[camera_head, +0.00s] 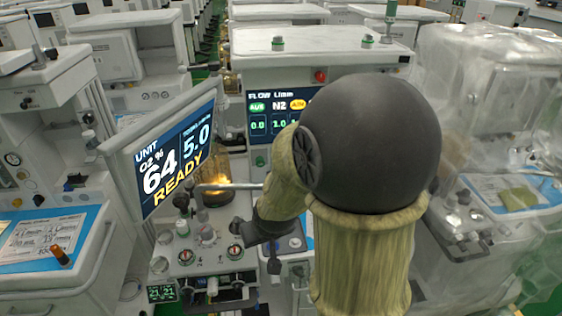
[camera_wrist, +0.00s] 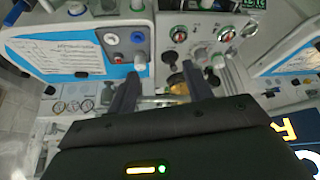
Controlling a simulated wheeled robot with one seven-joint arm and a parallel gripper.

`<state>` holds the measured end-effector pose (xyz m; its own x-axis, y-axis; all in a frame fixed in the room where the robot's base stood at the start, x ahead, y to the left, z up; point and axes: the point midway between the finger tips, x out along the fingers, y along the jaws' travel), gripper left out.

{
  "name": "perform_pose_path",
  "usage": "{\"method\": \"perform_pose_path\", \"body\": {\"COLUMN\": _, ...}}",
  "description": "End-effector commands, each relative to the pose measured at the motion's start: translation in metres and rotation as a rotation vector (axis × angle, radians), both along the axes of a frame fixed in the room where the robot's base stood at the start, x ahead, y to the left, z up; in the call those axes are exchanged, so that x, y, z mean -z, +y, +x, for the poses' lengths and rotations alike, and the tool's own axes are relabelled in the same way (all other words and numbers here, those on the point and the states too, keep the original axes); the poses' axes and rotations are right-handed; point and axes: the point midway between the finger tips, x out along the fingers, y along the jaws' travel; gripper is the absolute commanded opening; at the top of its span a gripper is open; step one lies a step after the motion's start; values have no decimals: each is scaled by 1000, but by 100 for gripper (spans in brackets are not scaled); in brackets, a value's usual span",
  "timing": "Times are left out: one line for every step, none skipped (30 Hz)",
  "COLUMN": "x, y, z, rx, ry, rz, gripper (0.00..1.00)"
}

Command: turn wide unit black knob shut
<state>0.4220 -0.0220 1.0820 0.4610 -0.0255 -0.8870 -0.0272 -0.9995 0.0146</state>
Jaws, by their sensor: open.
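The wide unit stands in the middle of the head view, with its panel (camera_head: 209,262) of dials and knobs below a tilted screen (camera_head: 172,160) reading READY. In the wrist view, a small dark knob (camera_wrist: 170,57) shows on that panel, ahead of the gap between my fingers and nearer the right finger. I cannot tell which way it is turned. My gripper (camera_head: 255,248) is over the right side of the panel in the head view. In the wrist view my gripper (camera_wrist: 160,88) is open, its fingers apart with nothing clearly held. My arm hides part of the unit.
A plastic-wrapped cart (camera_head: 480,100) stands right in the head view. Another cart (camera_head: 45,150) stands left.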

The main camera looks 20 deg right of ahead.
Motion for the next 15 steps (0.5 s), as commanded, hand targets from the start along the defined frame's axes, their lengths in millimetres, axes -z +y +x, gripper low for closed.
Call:
{"method": "perform_pose_path", "body": {"x": 0, "y": -9, "z": 18, "rx": 12, "ry": -57, "rz": -12, "gripper": 51}}
{"method": "perform_pose_path", "body": {"x": -1, "y": -15, "z": 30, "rx": 20, "ry": -98, "rz": -20, "gripper": 51}}
{"method": "perform_pose_path", "body": {"x": -3, "y": -22, "z": 45, "rx": 29, "ry": -153, "rz": -35, "gripper": 51}}
{"method": "perform_pose_path", "body": {"x": -4, "y": -29, "z": 55, "rx": 36, "ry": -192, "rz": -48, "gripper": 51}}
{"method": "perform_pose_path", "body": {"x": -5, "y": -36, "z": 66, "rx": 44, "ry": -232, "rz": -62, "gripper": 51}}
{"method": "perform_pose_path", "body": {"x": -8, "y": -45, "z": 78, "rx": 56, "ry": -285, "rz": -82, "gripper": 51}}
{"method": "perform_pose_path", "body": {"x": -10, "y": -53, "z": 88, "rx": 65, "ry": -324, "rz": -99, "gripper": 51}}
{"method": "perform_pose_path", "body": {"x": -12, "y": -61, "z": 96, "rx": 74, "ry": -364, "rz": -117, "gripper": 51}}
{"method": "perform_pose_path", "body": {"x": -15, "y": -71, "z": 107, "rx": 87, "ry": -414, "rz": -144, "gripper": 51}}
{"method": "perform_pose_path", "body": {"x": -17, "y": -79, "z": 114, "rx": 98, "ry": -450, "rz": -164, "gripper": 51}}
{"method": "perform_pose_path", "body": {"x": -19, "y": -87, "z": 120, "rx": 108, "ry": -484, "rz": -184, "gripper": 51}}
{"method": "perform_pose_path", "body": {"x": -22, "y": -97, "z": 128, "rx": 120, "ry": -525, "rz": -212, "gripper": 51}}
{"method": "perform_pose_path", "body": {"x": -25, "y": -103, "z": 132, "rx": 128, "ry": -554, "rz": -231, "gripper": 51}}
{"method": "perform_pose_path", "body": {"x": -27, "y": -109, "z": 136, "rx": 135, "ry": -578, "rz": -248, "gripper": 51}}
{"method": "perform_pose_path", "body": {"x": -29, "y": -116, "z": 139, "rx": 145, "ry": -605, "rz": -268, "gripper": 51}}
